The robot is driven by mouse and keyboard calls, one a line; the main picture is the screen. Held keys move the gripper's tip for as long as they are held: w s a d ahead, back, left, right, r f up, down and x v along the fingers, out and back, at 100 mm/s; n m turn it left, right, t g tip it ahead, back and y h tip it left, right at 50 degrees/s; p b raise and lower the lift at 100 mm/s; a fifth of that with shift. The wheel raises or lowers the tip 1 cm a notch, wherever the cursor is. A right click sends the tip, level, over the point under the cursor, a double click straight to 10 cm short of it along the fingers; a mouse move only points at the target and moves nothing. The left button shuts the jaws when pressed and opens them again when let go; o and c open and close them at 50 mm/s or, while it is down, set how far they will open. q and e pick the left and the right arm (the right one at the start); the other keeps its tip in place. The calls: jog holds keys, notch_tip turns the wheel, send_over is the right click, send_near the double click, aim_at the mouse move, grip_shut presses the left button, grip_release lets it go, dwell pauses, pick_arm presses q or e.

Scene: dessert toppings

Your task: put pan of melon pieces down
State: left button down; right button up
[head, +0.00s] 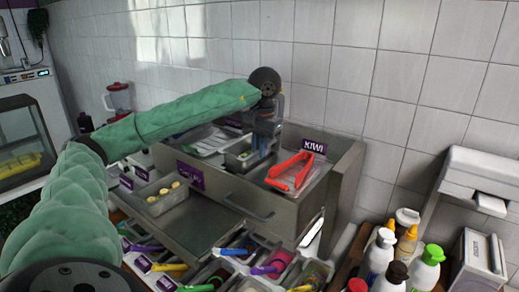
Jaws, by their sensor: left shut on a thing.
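My left arm reaches across to the steel topping unit, and my left gripper (263,146) points down over its top at the back. It is shut on the near wall of a small metal pan (239,163), whose pale greenish pieces are small and partly hidden by the gripper; I take this as the pan of melon pieces. The pan looks level, at the top of the unit between a compartment on the left and the kiwi compartment on the right. I cannot tell whether it touches the surface below. My right gripper is not in view.
Red tongs (290,171) lie in the compartment by the purple KIWI sign (314,146). Another metal pan (158,206) with yellowish balls stands at left on the steel surface. Toppings bins with coloured scoops (264,270) fill the front. Bottles (378,256) stand at right.

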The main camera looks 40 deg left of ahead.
pick_arm(q)
jog(key=shift+f, duration=0.65)
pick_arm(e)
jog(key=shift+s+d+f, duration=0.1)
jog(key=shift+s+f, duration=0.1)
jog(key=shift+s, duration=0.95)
pick_arm(q)
jog(key=shift+f, duration=0.2)
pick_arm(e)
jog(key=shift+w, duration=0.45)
pick_arm(q)
jog(key=shift+f, duration=0.15)
jog(key=shift+b, duration=0.3)
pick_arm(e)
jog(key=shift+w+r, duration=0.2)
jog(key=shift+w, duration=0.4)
pick_arm(q)
jog(key=shift+f, duration=0.1)
jog(key=shift+f, duration=0.15)
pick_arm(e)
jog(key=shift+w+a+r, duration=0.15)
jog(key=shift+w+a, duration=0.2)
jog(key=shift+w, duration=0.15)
